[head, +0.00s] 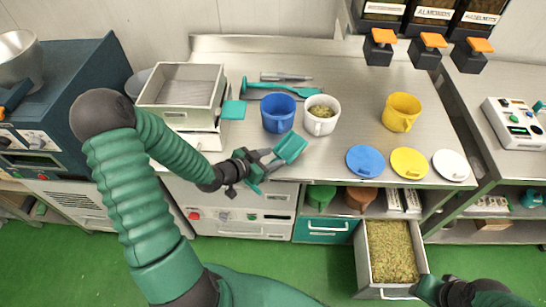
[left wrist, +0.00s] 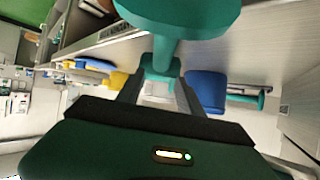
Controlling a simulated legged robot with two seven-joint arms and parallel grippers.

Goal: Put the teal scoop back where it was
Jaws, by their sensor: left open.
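The teal scoop (head: 291,147) is at the front edge of the steel counter, beside the blue mug. My left gripper (head: 262,160) is open at the scoop's handle end. In the left wrist view, the scoop (left wrist: 180,12) looms large and its handle runs down between the fingertips of my left gripper (left wrist: 158,88). I cannot tell whether the fingers touch the handle. My right gripper (head: 430,290) is at the lower right, by the front corner of the pulled-out drawer (head: 364,262) of green nut pieces. Its fingers are unclear.
A blue mug (head: 278,113), a white mug (head: 320,120) of green pieces and a yellow mug (head: 401,112) stand on the counter (head: 345,80). A teal long-handled tool (head: 280,89) lies behind. Blue (head: 365,161), yellow (head: 409,163) and white (head: 451,165) discs line the front.

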